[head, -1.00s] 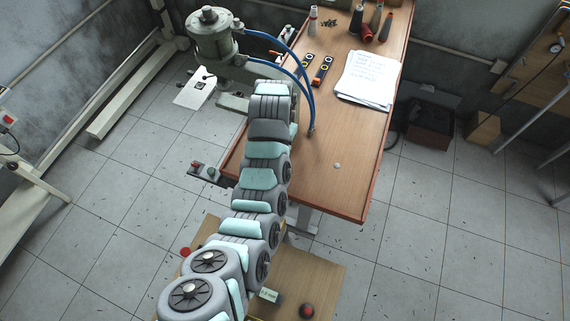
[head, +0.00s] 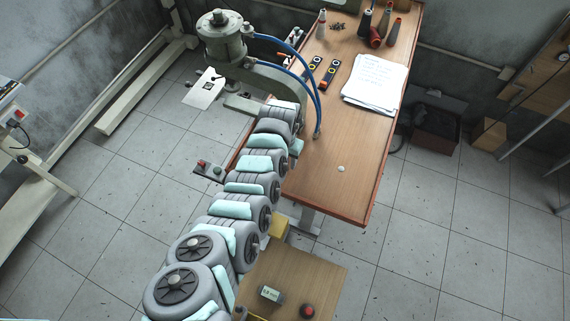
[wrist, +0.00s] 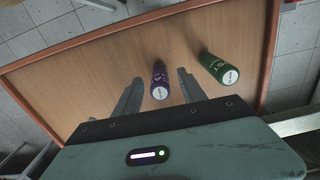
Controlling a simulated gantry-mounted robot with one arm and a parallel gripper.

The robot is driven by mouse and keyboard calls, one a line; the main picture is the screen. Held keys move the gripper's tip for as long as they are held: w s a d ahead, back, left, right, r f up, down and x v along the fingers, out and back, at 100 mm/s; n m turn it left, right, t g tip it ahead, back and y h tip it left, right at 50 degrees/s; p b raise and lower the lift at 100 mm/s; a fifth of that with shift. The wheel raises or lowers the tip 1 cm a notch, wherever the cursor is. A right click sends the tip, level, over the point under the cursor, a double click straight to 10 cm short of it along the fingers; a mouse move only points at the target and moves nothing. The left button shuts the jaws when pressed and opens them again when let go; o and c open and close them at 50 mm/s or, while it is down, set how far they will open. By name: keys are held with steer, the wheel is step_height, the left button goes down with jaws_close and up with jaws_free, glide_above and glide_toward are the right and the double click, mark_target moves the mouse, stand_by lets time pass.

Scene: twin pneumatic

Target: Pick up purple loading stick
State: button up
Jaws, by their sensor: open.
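The purple loading stick (wrist: 160,82) shows in the wrist view as a purple cylinder with a white round end facing the camera. A similar green stick (wrist: 218,68) is to its right. Both are over the wooden table top. My gripper (wrist: 160,76) is open, and its two grey fingers lie on either side of the purple stick in the picture. I cannot tell whether either finger touches it. The fingers hold nothing. In the head view I cannot make out my gripper or either stick.
The wooden table (head: 335,190) carries papers (head: 374,84), a small white disc (head: 341,169) and thread cones (head: 376,38) at the back. A pneumatic press (head: 222,40) with blue hoses (head: 315,85) stands beside it. The table's near right part is mostly clear.

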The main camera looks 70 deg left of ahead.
steer(key=shift+f, duration=1.15)
steer(key=shift+c, duration=0.4)
jaws_close()
